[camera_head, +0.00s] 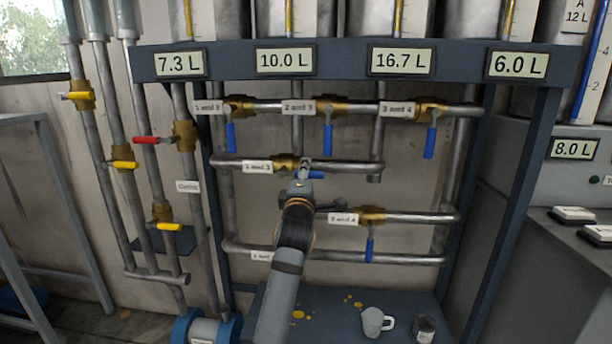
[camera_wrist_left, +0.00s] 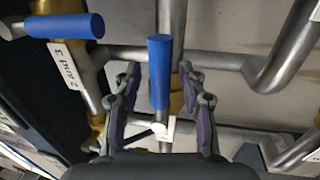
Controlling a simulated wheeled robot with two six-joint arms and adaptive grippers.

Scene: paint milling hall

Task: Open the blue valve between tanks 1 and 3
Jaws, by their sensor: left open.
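The valve labelled "1 and 3" (camera_head: 285,162) is a brass body on a middle horizontal pipe. Its blue handle (camera_head: 316,174) points right, roughly along the pipe, and my gripper partly hides it. In the left wrist view, the blue handle (camera_wrist_left: 160,72) runs between the fingers, with a gap on each side. My left gripper (camera_head: 305,166) is in front of this valve, and it also shows in the left wrist view (camera_wrist_left: 161,90). It is open around the handle. My right gripper is not in view.
Valves "2 and 3" (camera_head: 328,137), "1 and 2" (camera_head: 231,135) and "3 and 4" (camera_head: 430,140) have blue handles hanging down close above. Another blue-handled valve (camera_head: 369,246) sits lower right. A mug (camera_head: 374,322) stands on the bench below. Red and yellow handles are at left.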

